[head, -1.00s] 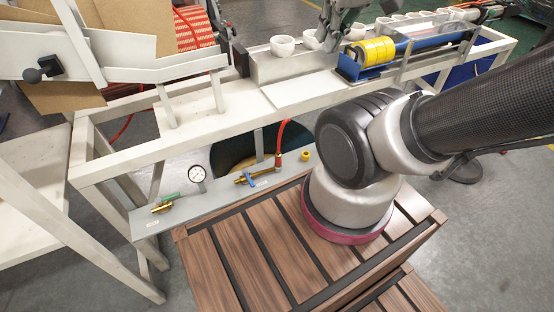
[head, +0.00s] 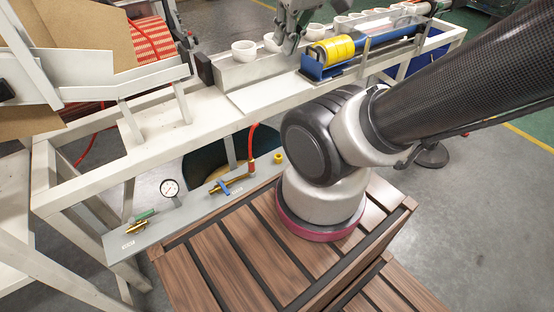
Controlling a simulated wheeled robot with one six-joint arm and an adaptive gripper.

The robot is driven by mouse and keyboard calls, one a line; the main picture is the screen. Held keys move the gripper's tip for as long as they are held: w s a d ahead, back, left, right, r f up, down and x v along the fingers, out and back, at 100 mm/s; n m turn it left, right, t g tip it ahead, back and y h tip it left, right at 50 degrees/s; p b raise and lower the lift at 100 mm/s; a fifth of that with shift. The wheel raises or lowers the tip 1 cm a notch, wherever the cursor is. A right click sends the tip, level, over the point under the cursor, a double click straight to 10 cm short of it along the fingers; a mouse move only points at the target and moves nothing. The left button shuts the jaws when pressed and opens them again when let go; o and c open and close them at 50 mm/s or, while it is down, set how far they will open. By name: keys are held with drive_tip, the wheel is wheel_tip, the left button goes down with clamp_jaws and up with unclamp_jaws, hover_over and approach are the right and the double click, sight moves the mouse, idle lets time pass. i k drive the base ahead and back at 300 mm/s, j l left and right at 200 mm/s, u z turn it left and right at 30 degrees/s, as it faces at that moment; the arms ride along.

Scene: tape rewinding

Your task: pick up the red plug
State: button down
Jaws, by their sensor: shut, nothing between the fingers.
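A red fitting (head: 250,155) ends a red hose at the right end of a brass valve, on the grey panel (head: 150,237) below the bench. It is the only red plug-like piece I can make out, and I cannot tell for certain that it is the red plug. My gripper (head: 287,48) is at the top of the head view, above the bench by the white cups and left of the yellow rolls. It is shut and empty, well apart from the red fitting. Its fingertips are small and hard to make out.
A pressure gauge (head: 170,188), a brass valve with a blue handle (head: 222,187), one with a green handle (head: 141,217) and a yellow cap (head: 278,158) are on the panel. A slatted wooden platform (head: 225,262) lies in front. The white bench frame (head: 95,185) stands above and behind the panel.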

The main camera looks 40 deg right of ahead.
sight(250, 161)
drive_tip(key=j, duration=0.4)
drive_tip(key=i+j+z, duration=0.1)
drive_tip(key=j+z, duration=0.6)
drive_tip(key=z, duration=0.15)
drive_tip(key=j+z, duration=0.45)
drive_tip(key=i, duration=0.05)
